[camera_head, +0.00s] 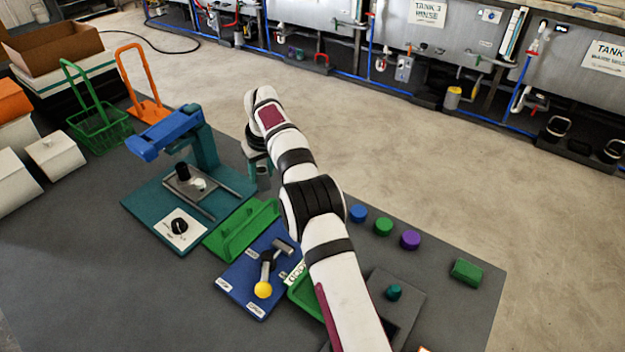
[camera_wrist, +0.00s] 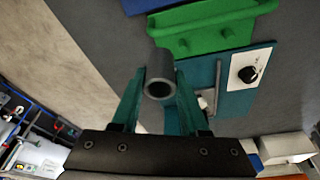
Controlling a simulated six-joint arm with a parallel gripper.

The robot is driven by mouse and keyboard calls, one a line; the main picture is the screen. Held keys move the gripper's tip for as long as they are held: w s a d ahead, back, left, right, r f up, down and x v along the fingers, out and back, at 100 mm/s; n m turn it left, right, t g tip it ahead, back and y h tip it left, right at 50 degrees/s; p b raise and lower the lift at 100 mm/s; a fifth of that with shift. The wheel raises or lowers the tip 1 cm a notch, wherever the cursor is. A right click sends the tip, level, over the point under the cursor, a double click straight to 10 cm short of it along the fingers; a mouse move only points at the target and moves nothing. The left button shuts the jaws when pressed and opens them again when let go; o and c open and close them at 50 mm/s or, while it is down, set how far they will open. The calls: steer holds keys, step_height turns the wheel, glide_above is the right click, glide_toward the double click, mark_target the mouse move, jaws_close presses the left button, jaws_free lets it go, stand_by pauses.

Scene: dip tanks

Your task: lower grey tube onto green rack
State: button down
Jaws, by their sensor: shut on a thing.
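The grey tube (camera_wrist: 159,72) is between my gripper's teal fingers in the wrist view, its round open end facing the camera. My gripper (camera_wrist: 160,80) is shut on it. In the head view my gripper (camera_head: 262,180) hangs beyond the green rack's upper right end, partly hidden by my arm; I cannot clearly make out the tube there. The green rack (camera_head: 238,236) lies on the dark table between the teal fixture and the blue lever panel. In the wrist view the rack (camera_wrist: 212,28) is just beyond the tube. I cannot tell the height gap between them.
The teal fixture (camera_head: 140,206) with a blue overhead arm (camera_head: 165,132) stands left of the rack. The blue panel (camera_head: 240,287) with a yellow-knobbed lever (camera_head: 263,289) is in front. Round blue, green and purple pieces and a green block (camera_head: 466,272) lie at right.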

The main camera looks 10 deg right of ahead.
steer(key=a, duration=0.5)
glide_above(249, 207)
steer(key=shift+f, duration=2.8)
steer(key=shift+f, duration=2.05)
steer(key=shift+c, duration=1.7)
jaws_free()
steer(key=shift+o, duration=0.3)
steer(key=shift+o, duration=1.4)
